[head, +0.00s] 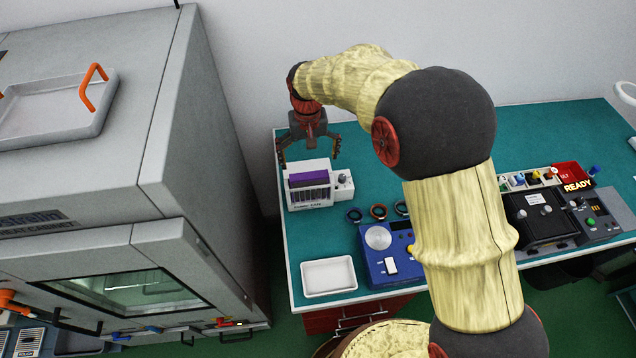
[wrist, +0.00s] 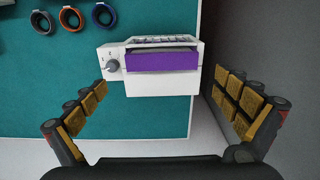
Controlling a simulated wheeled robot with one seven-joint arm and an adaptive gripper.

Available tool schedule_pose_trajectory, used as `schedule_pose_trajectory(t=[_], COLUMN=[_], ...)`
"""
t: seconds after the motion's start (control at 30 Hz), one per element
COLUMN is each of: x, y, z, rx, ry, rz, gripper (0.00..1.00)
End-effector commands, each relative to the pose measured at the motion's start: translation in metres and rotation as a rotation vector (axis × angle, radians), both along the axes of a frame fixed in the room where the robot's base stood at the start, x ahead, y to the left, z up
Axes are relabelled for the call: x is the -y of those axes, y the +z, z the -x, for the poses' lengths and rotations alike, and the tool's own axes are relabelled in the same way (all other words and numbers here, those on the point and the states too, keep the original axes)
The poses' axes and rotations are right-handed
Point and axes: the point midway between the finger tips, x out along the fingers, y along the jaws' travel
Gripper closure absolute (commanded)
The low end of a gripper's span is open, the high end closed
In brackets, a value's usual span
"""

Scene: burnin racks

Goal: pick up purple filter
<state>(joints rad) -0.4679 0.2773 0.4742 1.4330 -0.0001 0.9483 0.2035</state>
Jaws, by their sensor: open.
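The purple filter (head: 308,178) is a flat purple block set in the top of a white slotted box (head: 312,200) on the teal bench. In the wrist view the purple filter (wrist: 163,59) lies across the box (wrist: 165,85), ahead of and between my fingers. My gripper (head: 308,157) is open and empty, pointing down at the box from just behind and above it. In the wrist view my gripper (wrist: 168,108) has one padded finger on each side of the box, with a gap to both. The lower part of the filter is hidden inside the box.
Three rings, one of them orange (wrist: 70,18), lie beside the box. A white tray (head: 328,262) and a blue device (head: 385,268) stand nearer the bench front. A large grey cabinet (head: 90,130) stands left of the bench (head: 290,245). A grey wall is behind.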

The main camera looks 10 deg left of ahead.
Motion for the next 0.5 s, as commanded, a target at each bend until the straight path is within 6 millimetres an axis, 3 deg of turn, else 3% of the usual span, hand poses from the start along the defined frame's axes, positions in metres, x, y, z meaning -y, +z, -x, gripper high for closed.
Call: schedule_pose_trajectory(t=[0.5], x=[0.001], y=[-0.052], z=[0.006], rx=[-0.010], ry=[-0.011], rz=[0.005], gripper=[0.00])
